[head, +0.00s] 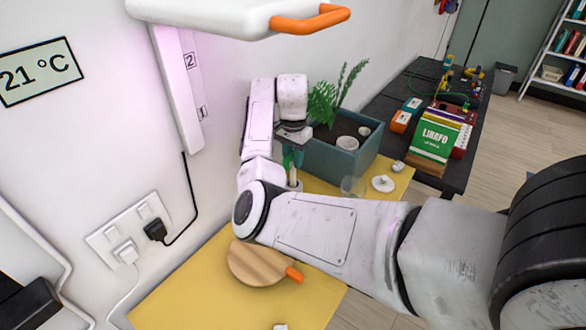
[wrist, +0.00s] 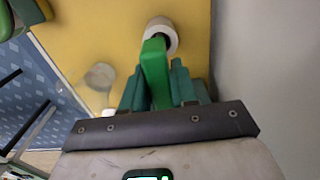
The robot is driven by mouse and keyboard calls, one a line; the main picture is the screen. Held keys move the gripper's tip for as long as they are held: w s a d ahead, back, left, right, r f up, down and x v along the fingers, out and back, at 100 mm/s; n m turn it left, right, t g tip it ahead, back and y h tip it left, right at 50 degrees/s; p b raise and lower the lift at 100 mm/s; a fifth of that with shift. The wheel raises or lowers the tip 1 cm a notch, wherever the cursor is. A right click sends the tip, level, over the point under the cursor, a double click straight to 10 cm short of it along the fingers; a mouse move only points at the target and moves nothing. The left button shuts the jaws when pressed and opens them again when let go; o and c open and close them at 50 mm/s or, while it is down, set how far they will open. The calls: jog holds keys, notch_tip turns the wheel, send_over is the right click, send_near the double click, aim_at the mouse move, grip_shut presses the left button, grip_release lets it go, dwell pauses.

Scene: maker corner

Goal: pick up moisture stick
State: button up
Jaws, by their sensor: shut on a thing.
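The moisture stick (wrist: 154,68) is a flat green stick in the wrist view, between the two teal fingers of my gripper (wrist: 157,88). My gripper is shut on it. Its far end reaches a dark opening in a small white cup (wrist: 161,25); I cannot tell how deep it sits. In the head view my gripper (head: 293,158) points down over the yellow tabletop beside the planter, with the pale cup (head: 295,184) just below it. My arm hides part of the table there.
A blue-grey planter (head: 327,162) with a fern stands right of my gripper. A clear glass (head: 353,186) and a white dish (head: 383,184) are nearby. A round wooden board (head: 258,262) lies nearer on the yellow table (head: 185,291). A wall and a lamp (head: 235,14) bound the left side.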

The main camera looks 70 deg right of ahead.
grip_shut()
notch_tip(320, 180, up, 10)
jog(key=shift+f+b, duration=0.1)
jog(key=shift+b, duration=0.25)
notch_tip(320, 180, up, 9)
jog(key=p, duration=0.7)
jog(key=shift+f, duration=0.15)
dwell(0.5)
